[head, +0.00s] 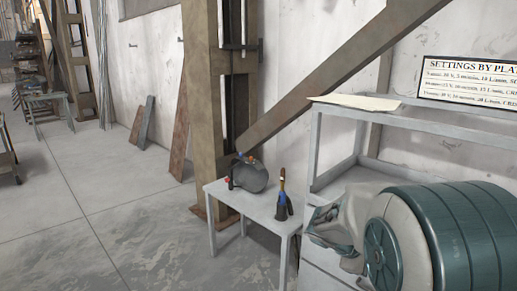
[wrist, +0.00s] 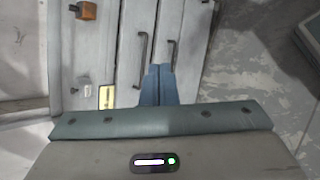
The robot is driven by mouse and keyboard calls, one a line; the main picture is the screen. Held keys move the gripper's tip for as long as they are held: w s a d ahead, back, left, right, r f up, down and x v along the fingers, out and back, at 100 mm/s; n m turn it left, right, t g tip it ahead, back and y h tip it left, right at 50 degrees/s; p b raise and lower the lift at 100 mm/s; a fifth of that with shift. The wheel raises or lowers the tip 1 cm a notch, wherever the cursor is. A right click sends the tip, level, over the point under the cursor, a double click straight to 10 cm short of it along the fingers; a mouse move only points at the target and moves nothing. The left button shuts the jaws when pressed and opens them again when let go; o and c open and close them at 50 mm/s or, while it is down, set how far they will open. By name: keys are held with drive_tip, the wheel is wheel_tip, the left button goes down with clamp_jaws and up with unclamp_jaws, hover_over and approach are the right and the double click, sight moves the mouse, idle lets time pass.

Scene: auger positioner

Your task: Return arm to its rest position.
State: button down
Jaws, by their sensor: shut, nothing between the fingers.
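My gripper (wrist: 157,85) shows in the wrist view, its two blue fingers together with nothing between them. The fingers point at a pale cabinet front (wrist: 190,45) with dark bar handles and touch nothing that I can make out. In the head view my own arm (head: 455,235), teal and beige, fills the lower right, folded close to the camera in front of a grey metal bench frame. I cannot make out the fingertips in that view.
A small white table (head: 254,205) holds a dark round device (head: 249,176) and a blue-and-black tool (head: 283,200). A grey bench frame (head: 316,150) stands behind my arm, with a settings sign (head: 468,80) above. The floor at left (head: 110,220) is clear.

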drive_tip(key=s+a+r+m+y+p, duration=0.4)
drive_tip(key=s+a+r+m+p, duration=0.1)
drive_tip(key=s+a+r+p, duration=0.1)
drive_tip(key=s+a+r+m+y+p, duration=0.5)
drive_tip(key=s+a+r+p, duration=0.2)
drive_tip(key=s, duration=0.5)
drive_tip(key=v, duration=0.3)
drive_tip(key=shift+a, duration=0.3)
drive_tip(key=shift+w, duration=0.1)
